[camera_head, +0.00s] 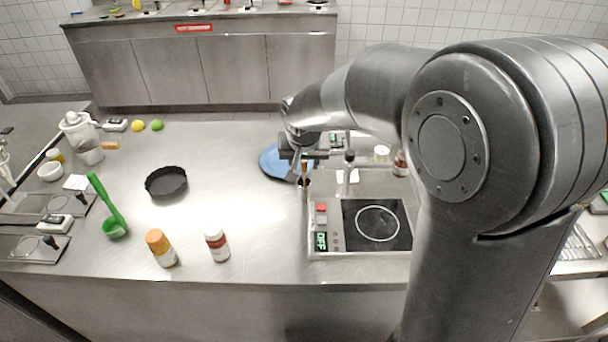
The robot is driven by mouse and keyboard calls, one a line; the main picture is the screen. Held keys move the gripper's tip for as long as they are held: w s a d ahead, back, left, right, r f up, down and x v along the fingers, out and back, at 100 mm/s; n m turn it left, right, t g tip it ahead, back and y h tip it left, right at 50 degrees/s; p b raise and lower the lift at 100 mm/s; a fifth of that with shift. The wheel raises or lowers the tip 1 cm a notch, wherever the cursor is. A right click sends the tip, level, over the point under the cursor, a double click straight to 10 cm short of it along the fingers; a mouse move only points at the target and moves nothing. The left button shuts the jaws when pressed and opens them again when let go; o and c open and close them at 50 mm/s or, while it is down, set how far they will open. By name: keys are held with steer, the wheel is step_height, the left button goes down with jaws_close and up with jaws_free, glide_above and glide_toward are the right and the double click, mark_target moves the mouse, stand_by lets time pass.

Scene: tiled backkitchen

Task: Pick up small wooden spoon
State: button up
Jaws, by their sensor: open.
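A thin brown upright handle (304,170), which looks like the small wooden spoon, shows just left of the hot plate's back corner. Its lower end meets a small dark shape, and I cannot tell whether that is a holder. My gripper (297,168) points down right at this handle, over the right edge of the blue plate. The fingers are open, small and partly blended with the handle. I cannot tell whether they are around it or beside it.
The hot plate (333,240) stands right of the handle, with bottles behind it. A blue plate (270,163) lies left of my gripper. The counter's middle is clear.

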steer(key=shift+x, duration=1.05)
jaws_close()
